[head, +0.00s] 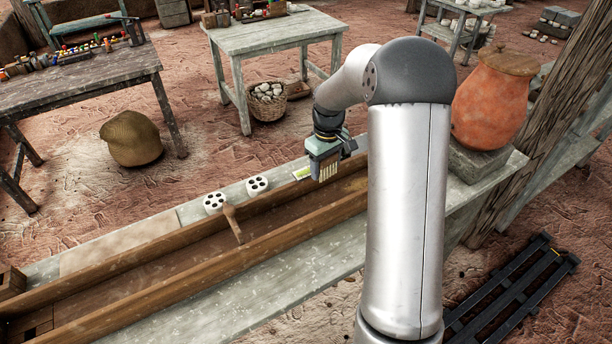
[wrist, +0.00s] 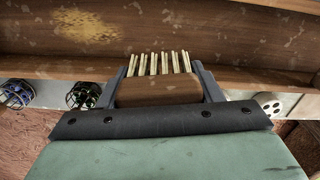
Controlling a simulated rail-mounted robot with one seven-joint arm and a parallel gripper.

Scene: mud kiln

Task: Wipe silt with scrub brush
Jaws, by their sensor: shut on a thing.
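My gripper (head: 325,158) hangs over the right part of the long wooden trough (head: 150,262) in the head view. In the wrist view my gripper (wrist: 158,90) is shut on the scrub brush (wrist: 157,91), with one finger on each side of its brown wooden block. The brush's pale bristles (wrist: 158,64) point away from the gripper toward the trough; they also show in the head view (head: 328,171). A mottled yellow-brown silt patch (wrist: 86,25) lies on the trough's wood, left of the bristles and apart from them. I cannot pick out the silt in the head view.
Two white pieces with holes (head: 214,202) (head: 257,184) stand along the trough's back edge. A large orange jar (head: 491,103) stands at the right. Two dark caged objects (wrist: 84,95) (wrist: 16,93) sit beside the trough in the wrist view.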

